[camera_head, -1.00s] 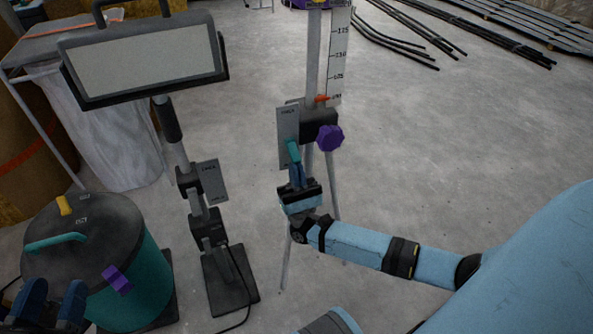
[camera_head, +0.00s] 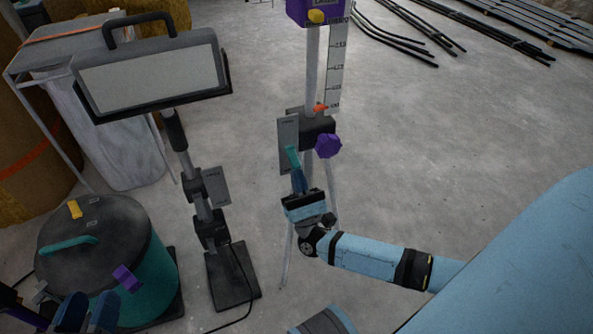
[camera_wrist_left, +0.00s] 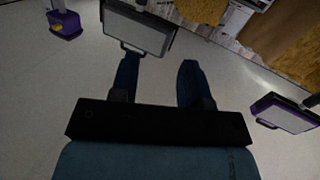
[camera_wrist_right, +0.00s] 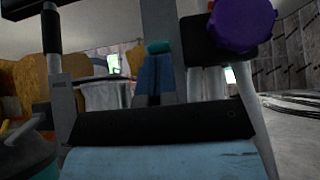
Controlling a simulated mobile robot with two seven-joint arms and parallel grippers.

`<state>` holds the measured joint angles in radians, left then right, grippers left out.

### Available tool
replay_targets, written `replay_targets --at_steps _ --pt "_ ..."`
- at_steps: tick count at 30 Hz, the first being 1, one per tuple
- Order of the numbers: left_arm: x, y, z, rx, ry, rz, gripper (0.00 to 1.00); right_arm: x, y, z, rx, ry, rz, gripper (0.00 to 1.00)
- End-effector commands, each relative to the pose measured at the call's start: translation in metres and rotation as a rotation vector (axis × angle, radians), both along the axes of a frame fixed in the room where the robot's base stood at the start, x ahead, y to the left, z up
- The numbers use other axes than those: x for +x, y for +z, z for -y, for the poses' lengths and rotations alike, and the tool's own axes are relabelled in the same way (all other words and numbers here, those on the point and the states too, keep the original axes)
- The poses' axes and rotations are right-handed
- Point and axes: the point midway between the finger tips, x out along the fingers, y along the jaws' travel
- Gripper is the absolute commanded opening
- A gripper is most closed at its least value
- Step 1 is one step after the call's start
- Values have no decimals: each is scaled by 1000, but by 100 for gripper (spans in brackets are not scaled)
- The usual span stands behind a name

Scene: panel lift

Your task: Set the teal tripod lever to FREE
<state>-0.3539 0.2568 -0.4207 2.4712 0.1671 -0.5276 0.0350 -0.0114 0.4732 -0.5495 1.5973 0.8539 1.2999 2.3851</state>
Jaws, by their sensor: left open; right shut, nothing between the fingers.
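The tripod (camera_head: 313,75) stands in the middle of the head view. Its teal lever (camera_head: 292,157) lies against a grey label plate (camera_head: 287,130), with its upper end leaning left; the lettering is too small to read. My right gripper (camera_head: 299,180) is shut and empty, its fingertips at the lever's lower end. In the right wrist view, the teal lever (camera_wrist_right: 158,47) shows just beyond the shut fingers (camera_wrist_right: 153,78); whether they touch it I cannot tell. My left gripper (camera_head: 88,312) is open and empty at the lower left, in front of the teal drum.
A purple knob (camera_head: 328,145) sits right of the lever on the tripod. A lamp (camera_head: 150,75) on a stand (camera_head: 232,275) is to the left. The teal drum (camera_head: 145,285) has its own teal handle (camera_head: 62,244).

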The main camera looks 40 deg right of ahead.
Motion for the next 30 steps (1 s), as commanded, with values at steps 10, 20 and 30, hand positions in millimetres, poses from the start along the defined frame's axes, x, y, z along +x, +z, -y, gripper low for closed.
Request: replay_targets --at_steps 10,20,30 --pt "-10 44 3 -127 42 11 43 -9 29 -1 38 -1 -142 0" --pt "-12 67 0 -173 64 104 43 -11 26 -2 62 -2 -256 0" --pt "-12 73 0 -180 67 120 43 -43 3 -10 62 -2 -260 0"
